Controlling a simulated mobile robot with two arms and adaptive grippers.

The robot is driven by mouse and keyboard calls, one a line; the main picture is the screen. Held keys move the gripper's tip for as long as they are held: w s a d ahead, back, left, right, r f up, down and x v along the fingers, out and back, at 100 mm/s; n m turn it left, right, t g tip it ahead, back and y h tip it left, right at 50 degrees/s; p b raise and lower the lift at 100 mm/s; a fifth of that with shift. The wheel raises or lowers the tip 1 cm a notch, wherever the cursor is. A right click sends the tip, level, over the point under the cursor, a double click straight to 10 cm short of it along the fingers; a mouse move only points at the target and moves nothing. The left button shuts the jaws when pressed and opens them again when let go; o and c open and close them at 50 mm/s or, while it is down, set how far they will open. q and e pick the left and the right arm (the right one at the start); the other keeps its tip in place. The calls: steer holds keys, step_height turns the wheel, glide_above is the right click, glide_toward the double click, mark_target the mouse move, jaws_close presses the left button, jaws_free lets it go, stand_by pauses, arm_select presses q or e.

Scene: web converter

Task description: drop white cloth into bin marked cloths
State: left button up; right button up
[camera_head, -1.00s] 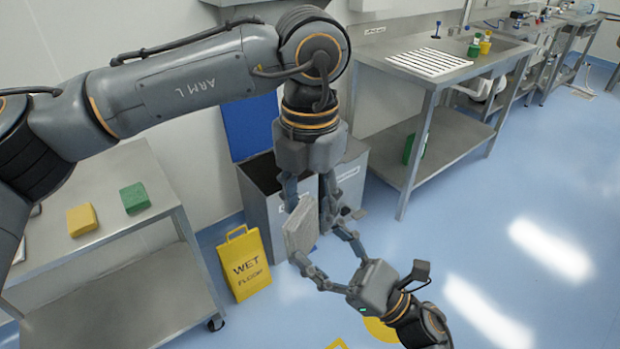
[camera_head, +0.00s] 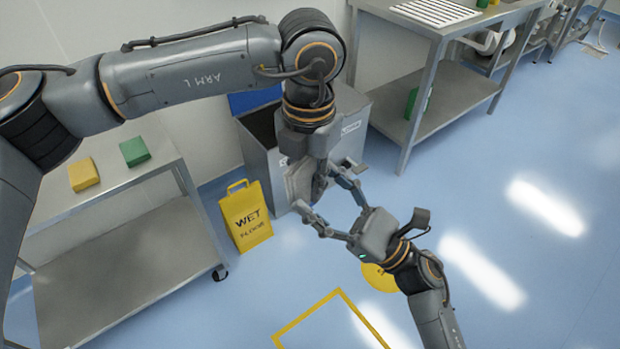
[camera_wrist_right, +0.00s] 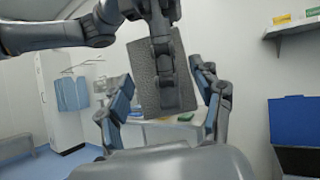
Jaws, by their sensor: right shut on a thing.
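The cloth (camera_head: 299,183) looks like a stiff light-grey square and hangs upright below my left gripper (camera_head: 308,178). In the right wrist view the cloth (camera_wrist_right: 147,75) has a finger of my left gripper lying along its face; the other finger is hidden behind it. My right gripper (camera_head: 329,206) reaches in from the lower right and is shut on the cloth, with a finger on each side. Two grey bins stand behind the grippers: one on the left (camera_head: 258,158) with a raised blue lid and dark opening, one on the right (camera_head: 352,140). Their labels are partly hidden and unreadable.
A yellow wet-floor sign (camera_head: 246,216) stands left of the bins. A steel cart (camera_head: 115,190) at left carries a yellow sponge (camera_head: 83,174) and a green one (camera_head: 134,151). A steel bench (camera_head: 440,110) stands at right. The blue floor at right is clear.

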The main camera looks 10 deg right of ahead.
arm_select(q)
steer(key=shift+s+d, duration=0.2)
steer(key=shift+s, duration=0.05)
jaws_close()
arm_select(e)
steer(key=shift+a, duration=0.1)
steer(key=shift+c, duration=0.2)
steer(key=o, duration=1.1)
